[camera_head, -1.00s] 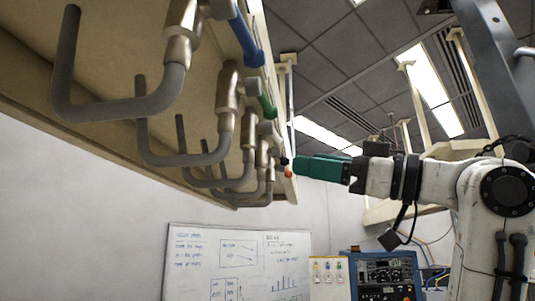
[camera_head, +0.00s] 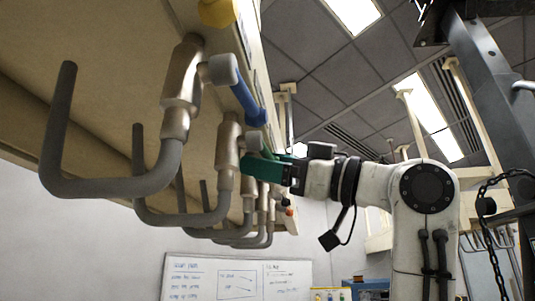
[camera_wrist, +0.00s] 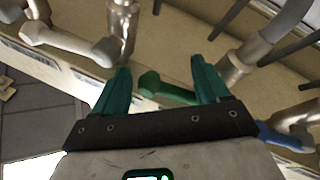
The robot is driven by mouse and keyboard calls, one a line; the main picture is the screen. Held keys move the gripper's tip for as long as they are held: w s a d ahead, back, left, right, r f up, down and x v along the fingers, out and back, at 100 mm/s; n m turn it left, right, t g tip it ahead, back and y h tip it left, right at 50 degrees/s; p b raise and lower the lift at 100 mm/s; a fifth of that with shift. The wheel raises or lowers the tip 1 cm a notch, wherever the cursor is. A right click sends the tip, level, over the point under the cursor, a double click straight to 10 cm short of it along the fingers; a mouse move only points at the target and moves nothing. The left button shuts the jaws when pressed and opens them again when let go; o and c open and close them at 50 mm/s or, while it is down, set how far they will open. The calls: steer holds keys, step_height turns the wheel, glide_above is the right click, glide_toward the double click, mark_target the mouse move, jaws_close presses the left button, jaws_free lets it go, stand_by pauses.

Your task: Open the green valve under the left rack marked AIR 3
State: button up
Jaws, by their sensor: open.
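The green valve's handle (camera_wrist: 168,90) lies between the two spread green fingers of my gripper (camera_wrist: 163,82) in the wrist view. The fingers are open, one on each side of the handle, and I see gaps rather than a grip. In the head view my gripper (camera_head: 250,165) is at the underside of the left rack (camera_head: 95,40), beside the green valve's pipe (camera_head: 228,150). The fingers hide most of the green handle there. No AIR 3 marking is readable in either view.
A blue valve handle (camera_head: 248,103) and a yellow one (camera_head: 216,11) are on the nearer pipes. Red and dark handles sit farther along. A pale handle (camera_wrist: 62,40) is left of my fingers in the wrist view. Bent grey pipes (camera_head: 110,185) hang below the rack.

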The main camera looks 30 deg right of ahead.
steer(key=shift+w+a+r, duration=0.1)
steer(key=shift+w+a, duration=0.1)
steer(key=shift+w, duration=0.05)
steer(key=shift+c, duration=0.2)
steer(key=shift+s, duration=0.1)
jaws_close()
stand_by(0.4)
